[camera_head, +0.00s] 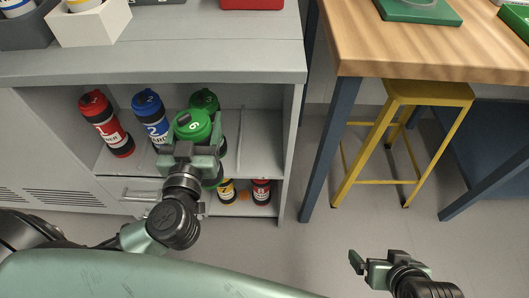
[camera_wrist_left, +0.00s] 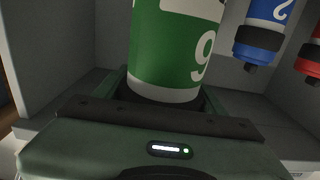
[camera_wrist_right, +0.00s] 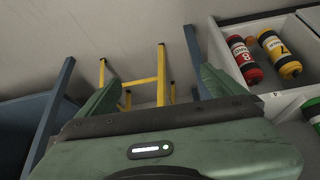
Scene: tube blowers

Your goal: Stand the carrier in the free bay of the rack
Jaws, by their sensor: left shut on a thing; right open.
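My left gripper (camera_head: 190,155) is shut on a green carrier (camera_head: 193,124) with a white 6 on its lid. The carrier also fills the middle of the left wrist view (camera_wrist_left: 172,48), where its digit looks like a 9. It is in front of another green carrier (camera_head: 204,98) on the upper shelf of the rack (camera_head: 290,150). A red carrier (camera_head: 106,122) marked 1 and a blue carrier (camera_head: 150,115) marked 2 stand to the left. The bay (camera_head: 260,140) at the right end looks empty. My right gripper (camera_head: 370,262) is open and empty, well away from the rack.
On the lower shelf are a yellow carrier (camera_head: 227,190) and a red carrier (camera_head: 261,191); the right wrist view shows them marked 7 (camera_wrist_right: 281,55) and 8 (camera_wrist_right: 246,60). A yellow stool (camera_head: 425,93) stands under a wooden table (camera_head: 440,55). The floor between is clear.

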